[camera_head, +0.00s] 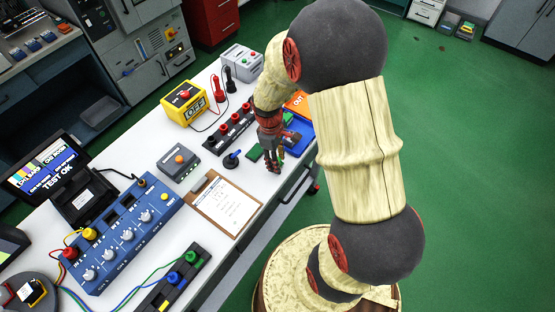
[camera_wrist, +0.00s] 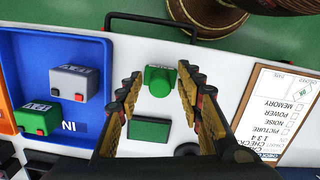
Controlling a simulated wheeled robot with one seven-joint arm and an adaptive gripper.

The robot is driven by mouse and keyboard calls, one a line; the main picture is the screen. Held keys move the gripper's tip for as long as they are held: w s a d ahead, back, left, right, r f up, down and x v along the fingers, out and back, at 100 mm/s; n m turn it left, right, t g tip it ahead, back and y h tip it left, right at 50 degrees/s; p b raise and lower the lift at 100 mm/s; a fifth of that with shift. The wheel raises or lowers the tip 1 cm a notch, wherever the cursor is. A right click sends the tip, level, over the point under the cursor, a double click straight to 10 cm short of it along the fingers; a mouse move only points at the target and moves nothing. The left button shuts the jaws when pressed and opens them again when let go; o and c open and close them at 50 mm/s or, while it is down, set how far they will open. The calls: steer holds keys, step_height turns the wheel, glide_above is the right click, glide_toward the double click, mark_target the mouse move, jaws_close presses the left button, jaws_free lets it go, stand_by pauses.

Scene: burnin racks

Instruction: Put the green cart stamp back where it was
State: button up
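A green piece with a rounded knob (camera_wrist: 159,80), seemingly the green cart stamp, is in the wrist view over the white table. My gripper (camera_wrist: 159,84) has one finger on each side of it, with narrow gaps apparently showing between the fingers and the piece. In the head view my gripper (camera_head: 271,152) is low over the table's right part, and its fingers hide the stamp there. A flat green rectangle (camera_wrist: 148,130) lies beside the stamp on the table, and it also shows in the head view (camera_head: 254,152).
A blue tray (camera_wrist: 75,42) marked IN holds a grey cartridge (camera_wrist: 74,83) and a green cartridge (camera_wrist: 37,119). A clipboard (camera_head: 226,203) lies on the table's other side. A blue knobbed piece (camera_head: 232,159) and a black socket strip (camera_head: 230,130) stand close by.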

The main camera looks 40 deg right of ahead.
steer(key=shift+r, duration=0.15)
step_height(320, 180, up, 12)
steer(key=w+p, duration=0.1)
steer(key=p, duration=0.2)
steer(key=s+a+r+m+t, duration=0.3)
steer(key=s+a+r, duration=0.3)
steer(key=r, duration=0.4)
steer(key=s+a+r+m+t, duration=0.3)
steer(key=s+a+r, duration=0.3)
steer(key=r, duration=0.5)
steer(key=shift+s+t+y, duration=0.3)
steer(key=shift+s+t, duration=0.1)
steer(key=shift+s, duration=0.25)
